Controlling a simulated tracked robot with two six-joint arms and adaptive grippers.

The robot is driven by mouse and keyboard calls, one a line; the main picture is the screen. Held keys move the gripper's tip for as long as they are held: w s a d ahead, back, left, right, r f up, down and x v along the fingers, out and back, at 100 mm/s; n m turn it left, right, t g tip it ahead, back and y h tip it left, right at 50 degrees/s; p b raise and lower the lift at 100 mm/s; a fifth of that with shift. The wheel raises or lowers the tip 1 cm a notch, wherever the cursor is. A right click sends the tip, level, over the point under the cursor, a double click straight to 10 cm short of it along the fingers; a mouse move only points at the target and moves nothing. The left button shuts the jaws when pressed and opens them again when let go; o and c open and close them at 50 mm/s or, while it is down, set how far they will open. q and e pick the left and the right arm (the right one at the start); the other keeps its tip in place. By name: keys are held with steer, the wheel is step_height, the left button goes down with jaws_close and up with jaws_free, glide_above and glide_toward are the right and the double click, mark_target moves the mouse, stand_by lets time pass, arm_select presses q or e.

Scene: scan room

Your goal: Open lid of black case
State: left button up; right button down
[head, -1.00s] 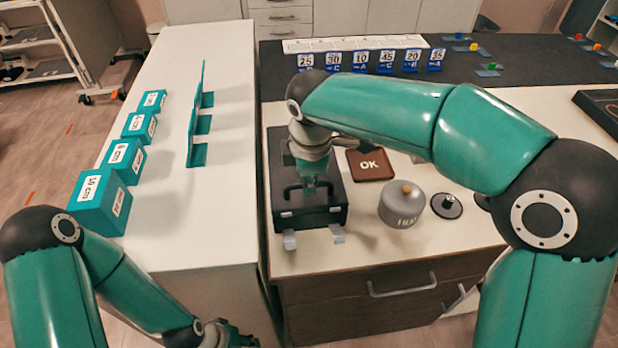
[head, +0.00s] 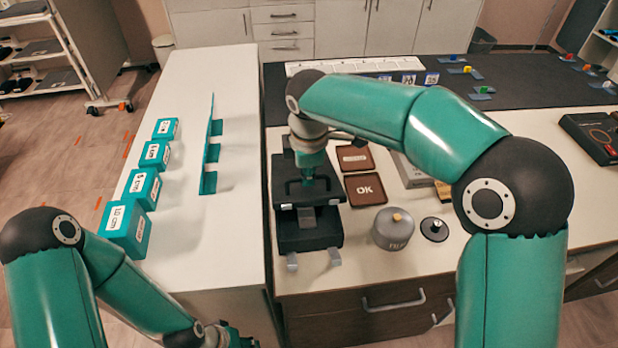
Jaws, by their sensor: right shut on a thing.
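The black case (head: 328,240) sits on the white counter in the middle of the head view. Its lid (head: 283,194) is partly raised at the front, with a gap showing the dark inside and a grey part in it. My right gripper (head: 308,182) is over the lid and shut on the lid's handle; its arm hides the back of the case. My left gripper (head: 232,340) is low at the bottom edge, away from the case, partly cut off, and its fingers are unclear.
Right of the case are a brown OK tray (head: 364,196), a grey pot (head: 393,230) with a yellow knob and a black disc (head: 434,229). Teal boxes (head: 126,224) and a teal rack (head: 209,160) stand on the left counter, its front part clear.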

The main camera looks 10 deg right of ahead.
arm_select(q)
step_height(320, 180, up, 6)
steer(key=p, duration=0.4)
arm_select(e)
steer(key=w+r, duration=0.4)
steer(key=w, duration=0.1)
steer(key=shift+r, duration=0.3)
arm_select(q)
steer(key=shift+s, duration=0.1)
arm_select(e)
steer(key=c, duration=1.6)
jaws_free()
steer(key=o, duration=0.4)
steer(key=shift+w+f, duration=0.2)
steer(key=shift+w, duration=0.25)
arm_select(q)
steer(key=shift+w, duration=0.2)
arm_select(e)
step_height(320, 180, up, 12)
steer(key=s, duration=0.2)
steer(key=shift+s, duration=0.4)
arm_select(q)
steer(key=shift+f, duration=0.1)
